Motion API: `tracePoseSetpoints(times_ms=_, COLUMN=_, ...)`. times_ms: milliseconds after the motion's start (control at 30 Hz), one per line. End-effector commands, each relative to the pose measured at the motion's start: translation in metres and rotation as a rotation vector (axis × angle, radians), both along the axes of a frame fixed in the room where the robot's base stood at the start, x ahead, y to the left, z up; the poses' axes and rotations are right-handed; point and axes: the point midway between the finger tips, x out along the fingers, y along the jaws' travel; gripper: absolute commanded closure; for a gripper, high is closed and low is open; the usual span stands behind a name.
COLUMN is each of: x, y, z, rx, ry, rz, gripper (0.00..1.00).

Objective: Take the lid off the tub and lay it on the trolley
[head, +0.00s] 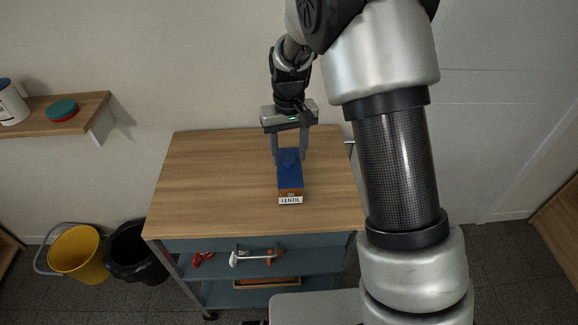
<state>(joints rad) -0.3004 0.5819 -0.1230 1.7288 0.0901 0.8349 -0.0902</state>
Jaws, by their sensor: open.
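A tub (291,193) with a white label reading "LENTIL" stands on the wooden top of the trolley (215,185). Its sides look orange-brown. A blue lid (290,178) covers its top, with a raised part near its far end. My gripper (290,158) points down at the far end of the lid. Its two fingers are open, one on each side of the lid's raised part. I cannot tell whether the fingers touch the lid. The far side of the tub is hidden behind the lid and fingers.
The trolley top is clear left and right of the tub. Lower shelves hold red and white items (252,257) and a tray (266,283). A yellow bucket (78,252) and black bin (136,252) stand left. A wall shelf (60,116) holds a teal-and-red round container (62,110).

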Motion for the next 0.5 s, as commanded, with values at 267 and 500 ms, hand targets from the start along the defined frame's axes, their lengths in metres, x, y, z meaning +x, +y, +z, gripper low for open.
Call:
tracePoseSetpoints(times_ms=267, x=-0.0002, y=0.0001, z=-0.0020, rx=0.000, ry=0.000, rz=0.000, gripper=0.57)
tracePoseSetpoints(times_ms=500, x=-0.0002, y=0.0000, z=-0.0018, rx=0.000, ry=0.000, rz=0.000, gripper=0.98)
